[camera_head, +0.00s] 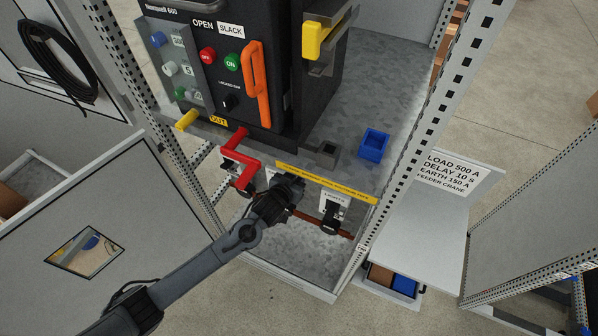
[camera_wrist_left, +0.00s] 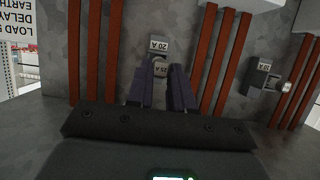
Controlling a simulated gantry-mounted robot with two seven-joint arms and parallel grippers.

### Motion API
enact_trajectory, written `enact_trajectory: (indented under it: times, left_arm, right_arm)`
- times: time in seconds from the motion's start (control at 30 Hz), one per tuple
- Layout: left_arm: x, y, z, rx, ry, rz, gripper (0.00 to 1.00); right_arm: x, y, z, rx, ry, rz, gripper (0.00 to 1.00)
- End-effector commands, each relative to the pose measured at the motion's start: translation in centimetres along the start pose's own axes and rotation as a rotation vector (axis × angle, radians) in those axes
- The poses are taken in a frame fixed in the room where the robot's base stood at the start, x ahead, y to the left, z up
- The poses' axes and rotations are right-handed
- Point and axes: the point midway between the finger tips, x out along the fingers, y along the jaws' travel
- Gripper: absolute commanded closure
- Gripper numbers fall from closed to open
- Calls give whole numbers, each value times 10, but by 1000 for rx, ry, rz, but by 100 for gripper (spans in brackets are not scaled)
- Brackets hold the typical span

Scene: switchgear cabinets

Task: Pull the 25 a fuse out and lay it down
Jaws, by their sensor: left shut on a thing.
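The 25 A fuse (camera_wrist_left: 160,68), a small grey block with its label upside down, shows in the left wrist view between the fingertips of my left gripper (camera_wrist_left: 161,84). The fingers are shut on it. It is right against a grey holder (camera_wrist_left: 159,46) marked 20 A; I cannot tell whether it is still seated. In the head view my left gripper (camera_head: 284,190) reaches under the yellow-labelled shelf edge (camera_head: 325,182) of the open cabinet, and the fuse is hidden there. My right gripper is not in view.
Red-brown bars (camera_wrist_left: 210,65) run on both sides of the holder. Another holder (camera_wrist_left: 263,68) marked 20 A is at the right. On the cabinet shelf, a blue open bin (camera_head: 374,145) stands right of the black breaker (camera_head: 240,75). A red handle (camera_head: 240,150) is left of my gripper.

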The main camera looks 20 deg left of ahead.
Motion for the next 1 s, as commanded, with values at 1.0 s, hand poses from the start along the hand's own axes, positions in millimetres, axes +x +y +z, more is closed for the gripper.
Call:
enact_trajectory:
  times: [1.0]
  left_arm:
    - [-25, 0, 10, -1, 1, -1, 100]
  right_arm:
    - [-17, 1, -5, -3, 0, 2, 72]
